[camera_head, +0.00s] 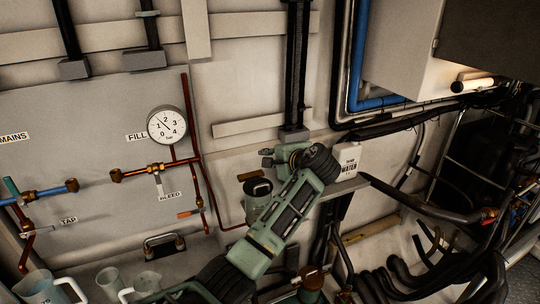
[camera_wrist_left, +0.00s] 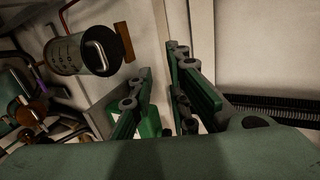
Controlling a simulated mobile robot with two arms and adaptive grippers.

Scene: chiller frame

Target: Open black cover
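A metal canister (camera_wrist_left: 72,55) shows in the left wrist view with a black cover (camera_wrist_left: 112,50) on its end and a pale curved handle across it. A small brown block (camera_wrist_left: 124,42) sits beside the cover. In the head view the black cover (camera_head: 258,187) is on top of the canister, just left of my left arm; the arm hides part of the canister. My left gripper (camera_head: 272,157) is above and right of the cover, apart from it. In the left wrist view its fingers (camera_wrist_left: 159,62) are apart with nothing held between them. My right gripper is not in view.
A white water container (camera_head: 347,162) stands right of my left gripper. A pressure gauge (camera_head: 167,125) and copper pipes are on the panel at left. Jugs (camera_head: 48,288) stand at the lower left. Black hoses (camera_head: 430,205) crowd the right side.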

